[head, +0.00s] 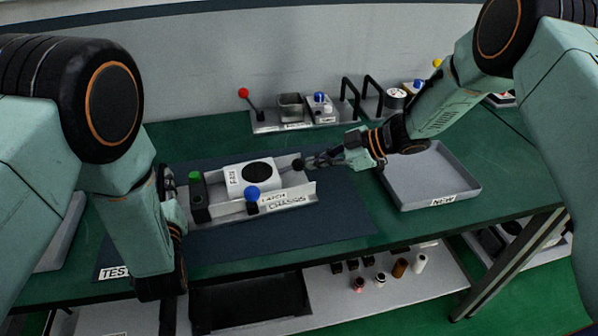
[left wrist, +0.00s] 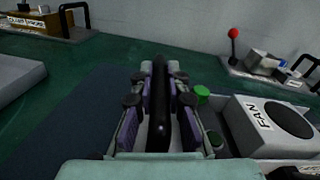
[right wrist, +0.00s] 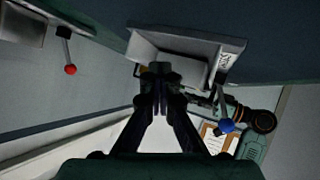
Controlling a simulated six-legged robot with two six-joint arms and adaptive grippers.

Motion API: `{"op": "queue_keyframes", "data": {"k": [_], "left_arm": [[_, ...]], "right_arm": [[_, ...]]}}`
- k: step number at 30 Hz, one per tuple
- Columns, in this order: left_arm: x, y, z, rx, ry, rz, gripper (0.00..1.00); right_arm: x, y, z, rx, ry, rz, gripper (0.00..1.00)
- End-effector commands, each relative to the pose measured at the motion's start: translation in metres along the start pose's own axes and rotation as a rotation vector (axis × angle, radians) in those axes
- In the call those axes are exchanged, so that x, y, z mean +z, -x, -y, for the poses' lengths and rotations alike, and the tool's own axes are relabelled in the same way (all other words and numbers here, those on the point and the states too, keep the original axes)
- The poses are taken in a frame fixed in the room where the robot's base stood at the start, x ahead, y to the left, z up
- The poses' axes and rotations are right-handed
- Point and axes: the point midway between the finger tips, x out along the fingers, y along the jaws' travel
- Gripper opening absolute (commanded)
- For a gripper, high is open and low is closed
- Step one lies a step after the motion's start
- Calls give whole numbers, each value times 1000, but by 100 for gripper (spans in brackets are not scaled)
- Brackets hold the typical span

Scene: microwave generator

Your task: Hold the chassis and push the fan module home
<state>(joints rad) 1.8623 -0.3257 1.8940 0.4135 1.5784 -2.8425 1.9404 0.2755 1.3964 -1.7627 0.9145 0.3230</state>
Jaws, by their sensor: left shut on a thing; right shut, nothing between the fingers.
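The grey chassis (head: 300,191) lies on the dark mat, its label facing front. The white fan module (head: 236,175), with a round black fan face, sits in it; it also shows in the left wrist view (left wrist: 250,118). A blue latch knob (head: 252,193) stands at the chassis front. My left gripper (head: 168,182) is at the chassis's left end, shut on a black upright handle (left wrist: 158,105). My right gripper (head: 301,163) is shut and empty at the right side of the fan module. I cannot tell whether its tips touch the module or how deep the module sits.
A green-topped black post (head: 198,190) stands at the chassis's left. A grey tray (head: 432,180) labelled NEW lies to the right. A red-knobbed lever (head: 244,93) and small fixtures stand at the back. The mat in front of the chassis (head: 300,228) is clear.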

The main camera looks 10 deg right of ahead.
Motion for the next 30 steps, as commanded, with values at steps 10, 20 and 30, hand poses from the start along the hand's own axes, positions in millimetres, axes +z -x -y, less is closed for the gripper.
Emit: {"op": "queue_keyframes", "data": {"k": [10,20,30], "left_arm": [[-6,2,1,-4,-2,-16,0],[-6,2,1,-4,-2,-16,0],[-6,2,1,-4,-2,-16,0]], "right_arm": [[-2,-1,0,-2,1,-3,0],[-8,-8,4,-2,2,-3,0],[-10,-11,6,-1,2,-3,0]]}}
